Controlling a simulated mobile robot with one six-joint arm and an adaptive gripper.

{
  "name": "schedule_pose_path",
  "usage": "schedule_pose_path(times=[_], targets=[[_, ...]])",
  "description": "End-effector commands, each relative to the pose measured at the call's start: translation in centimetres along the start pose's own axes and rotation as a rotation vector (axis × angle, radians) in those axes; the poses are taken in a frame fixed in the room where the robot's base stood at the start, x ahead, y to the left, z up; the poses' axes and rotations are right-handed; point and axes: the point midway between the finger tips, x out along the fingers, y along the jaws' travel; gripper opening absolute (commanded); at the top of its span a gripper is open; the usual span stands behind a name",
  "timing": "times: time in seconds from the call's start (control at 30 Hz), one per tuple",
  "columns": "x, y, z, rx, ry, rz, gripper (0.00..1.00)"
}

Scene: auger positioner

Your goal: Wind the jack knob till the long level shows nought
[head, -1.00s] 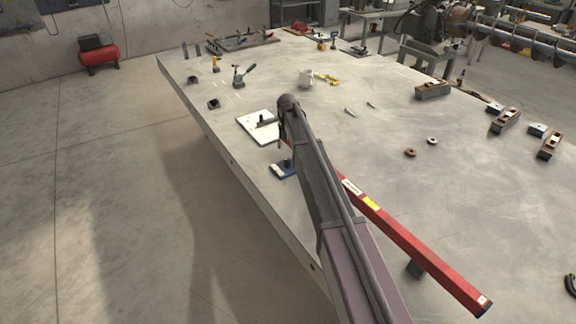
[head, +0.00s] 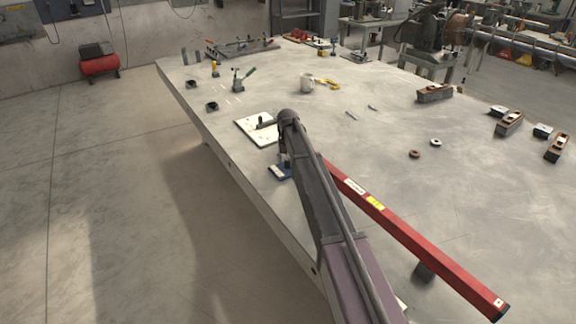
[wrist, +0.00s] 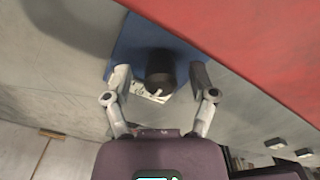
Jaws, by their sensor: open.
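The long red level (head: 430,246) lies slantwise over the table's near side in the head view, with a yellow label on it. Its reading cannot be made out. In the wrist view the round black jack knob (wrist: 160,66) sits above the blue base (wrist: 127,46). My gripper (wrist: 160,78) is open, with one finger on each side of the knob. I cannot tell whether the fingers touch it. The red level (wrist: 255,40) fills the upper right there.
A dark support (head: 424,272) shows under the level's near part.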

Motion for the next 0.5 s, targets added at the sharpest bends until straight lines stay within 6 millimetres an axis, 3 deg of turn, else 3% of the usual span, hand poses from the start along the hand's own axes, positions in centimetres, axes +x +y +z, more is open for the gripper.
schedule_pose_path(times=[0.43, 0.5], targets=[[0.27, 0.03, -0.02, 0.0, 0.0, 0.0, 0.73], [0.27, 0.04, -0.02, 0.0, 0.0, 0.0, 0.53]])
